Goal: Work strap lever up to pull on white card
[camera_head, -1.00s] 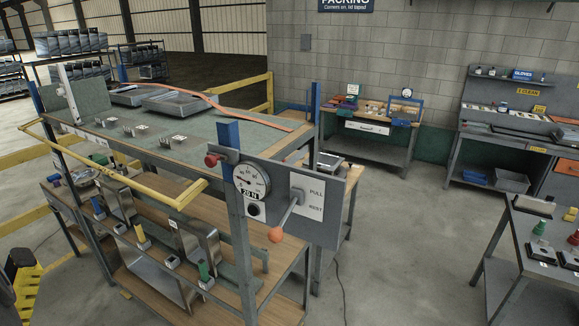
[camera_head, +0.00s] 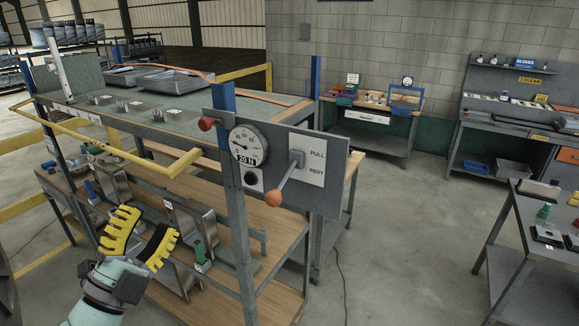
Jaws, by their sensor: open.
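The strap lever (camera_head: 288,176) is mounted on a grey panel (camera_head: 333,198) at the bench's corner post. Its orange knob (camera_head: 273,199) hangs down and to the left of the pivot. The white card (camera_head: 307,160) behind it reads PULL above and REST below; the knob is lower than the REST word. A round dial (camera_head: 248,145) marked 20 N sits left of the card. My gripper (camera_head: 146,227), with yellow ridged fingers, is open and empty at the lower left. It is apart from the lever and left of the panel.
A yellow rail (camera_head: 120,150) runs above the lower shelf. A green-handled item (camera_head: 200,254) is close right of my gripper. The floor (camera_head: 410,240) right of the panel is clear.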

